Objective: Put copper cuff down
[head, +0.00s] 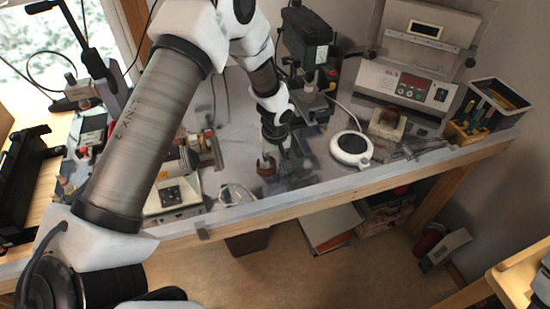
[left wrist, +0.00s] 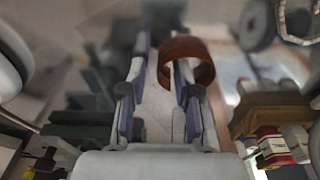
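The copper cuff (left wrist: 203,52) is a reddish-brown open band at the tips of my left gripper (left wrist: 160,62) in the left wrist view. The right-hand finger reaches into the band, and the band's near-left wall lies between the two fingers. The fingers stand apart, with a strip of grey surface visible between them, and the left-hand finger looks clear of the band. In the head view the cuff (head: 266,166) is low over the grey bench top, beside my left gripper (head: 283,163). Whether it touches the bench is hard to tell.
A round white device (head: 351,149) lies right of the gripper. A dark drill-like machine (head: 308,40) stands behind it. A control box (head: 405,88) and a green-handled tool holder (head: 468,128) are farther right. A small machine (head: 172,192) stands left, and the bench's front edge (head: 300,196) is close.

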